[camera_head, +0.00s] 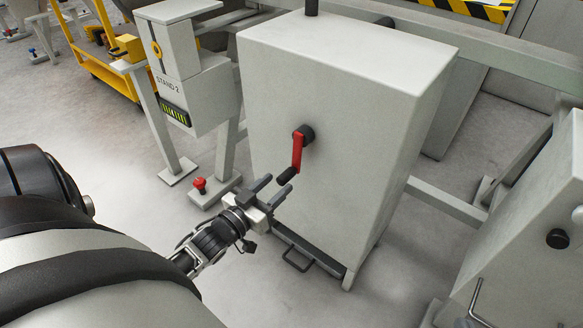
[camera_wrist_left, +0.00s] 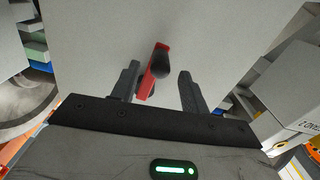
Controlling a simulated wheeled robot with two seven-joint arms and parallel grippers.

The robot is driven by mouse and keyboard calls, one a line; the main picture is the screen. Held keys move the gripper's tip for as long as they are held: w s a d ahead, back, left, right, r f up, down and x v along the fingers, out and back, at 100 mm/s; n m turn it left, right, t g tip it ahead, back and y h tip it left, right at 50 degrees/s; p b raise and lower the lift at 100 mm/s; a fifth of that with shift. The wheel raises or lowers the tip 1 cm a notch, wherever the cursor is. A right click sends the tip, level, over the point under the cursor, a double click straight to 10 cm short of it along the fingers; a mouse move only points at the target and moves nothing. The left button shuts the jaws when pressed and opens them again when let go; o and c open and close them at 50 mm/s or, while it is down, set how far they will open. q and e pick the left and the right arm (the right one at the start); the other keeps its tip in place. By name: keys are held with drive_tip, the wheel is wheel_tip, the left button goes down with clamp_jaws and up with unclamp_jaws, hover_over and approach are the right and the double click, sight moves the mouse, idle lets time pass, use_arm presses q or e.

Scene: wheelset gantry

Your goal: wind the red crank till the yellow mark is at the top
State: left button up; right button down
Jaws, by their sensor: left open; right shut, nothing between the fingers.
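The red crank (camera_head: 297,153) is on the front face of a grey box (camera_head: 325,85). Its arm hangs down from a black hub, with a black handle (camera_head: 286,175) at its lower end. My left gripper (camera_head: 278,182) is open just below and in front of the handle. In the left wrist view the red crank (camera_wrist_left: 151,82) and its handle (camera_wrist_left: 161,62) appear between the two fingers, nearer the left one; contact cannot be told. I cannot make out a yellow mark on the crank. My right gripper is not in view.
A pedal-like bar (camera_head: 297,259) is low under the box. Another grey box (camera_head: 530,225) is at the right.

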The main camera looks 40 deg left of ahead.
sight(294, 168)
use_arm(q)
drive_tip(key=w+b, duration=0.1)
drive_tip(key=w, duration=0.6)
use_arm(e)
drive_tip(key=shift+s+a+r+t+y, duration=0.25)
drive_tip(key=shift+a+r+t+y, duration=0.2)
drive_tip(key=shift+r, duration=0.2)
drive_tip(key=shift+d, duration=0.1)
